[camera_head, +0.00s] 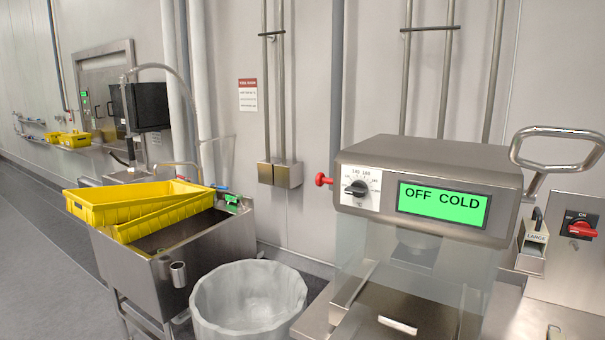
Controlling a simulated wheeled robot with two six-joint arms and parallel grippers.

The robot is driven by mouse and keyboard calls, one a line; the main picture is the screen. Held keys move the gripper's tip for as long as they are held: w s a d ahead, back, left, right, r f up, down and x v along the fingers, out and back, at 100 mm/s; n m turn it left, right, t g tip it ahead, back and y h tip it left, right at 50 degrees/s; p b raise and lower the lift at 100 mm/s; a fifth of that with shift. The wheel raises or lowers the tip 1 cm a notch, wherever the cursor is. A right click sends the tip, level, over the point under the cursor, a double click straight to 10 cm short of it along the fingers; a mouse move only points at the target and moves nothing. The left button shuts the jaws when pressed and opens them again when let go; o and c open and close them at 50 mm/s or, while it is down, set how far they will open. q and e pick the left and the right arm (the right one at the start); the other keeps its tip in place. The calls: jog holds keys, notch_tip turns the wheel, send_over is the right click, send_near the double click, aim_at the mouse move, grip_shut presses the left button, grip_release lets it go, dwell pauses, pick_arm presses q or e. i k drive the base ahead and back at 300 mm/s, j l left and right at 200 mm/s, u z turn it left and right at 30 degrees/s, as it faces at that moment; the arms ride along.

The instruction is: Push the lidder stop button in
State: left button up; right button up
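A steel machine (430,160) with a clear front guard stands at the right; it looks like the lidder. A red knob-shaped button (323,179) sticks out from its left side, near the top housing; it looks like the stop button. Beside it are a black dial (357,188) on a white scale plate and a green display (443,204) reading "OFF COLD". Neither of my grippers is in view, and nothing touches the red button.
A bent steel handle (562,132) juts out at the machine's upper right, above a red rotary switch (581,227). A lined bin (248,300) stands left of the machine. A steel sink (200,252) holds yellow crates (120,201). Open floor (40,240) lies at far left.

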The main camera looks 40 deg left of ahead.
aim_at(320, 179)
jog(key=j+z, duration=0.1)
jog(key=j, duration=0.7)
jog(key=j+z, duration=0.1)
jog(key=j, duration=0.7)
jog(key=k+j+z, duration=0.1)
jog(key=j, duration=0.75)
jog(key=j+z, duration=0.1)
jog(key=j, duration=0.7)
jog(key=j+u, duration=0.25)
jog(key=j, duration=0.15)
jog(key=i+j+u, duration=0.1)
jog(key=j+u, duration=0.15)
jog(key=i+j+u, duration=0.15)
jog(key=j+u, duration=0.15)
jog(key=j, duration=0.2)
